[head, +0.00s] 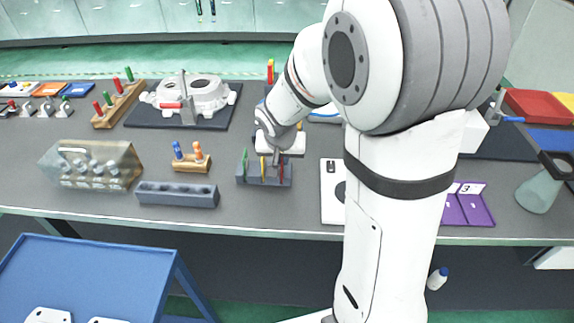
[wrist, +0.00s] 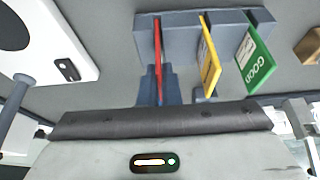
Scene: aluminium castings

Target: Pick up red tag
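A slate-grey rack (head: 250,181) stands near the front of the bench with a green tag (head: 245,161), a yellow tag (head: 263,168) and a red tag (head: 282,171) upright in it. In the wrist view the red tag (wrist: 158,52) is edge-on at the left of the rack (wrist: 183,42). The yellow tag (wrist: 210,68) and the green tag (wrist: 254,60) stand to its right. My gripper (wrist: 159,84) has its fingers on both sides of the red tag, close against it. In the head view my gripper (head: 277,158) points down over the rack's right part.
A long grey block with holes (head: 178,195) and a wooden block with pegs (head: 190,160) stand left of the rack. A white plate (head: 331,190) lies to its right. A white casting (head: 195,93) sits behind on a dark mat. The bench's front edge is near.

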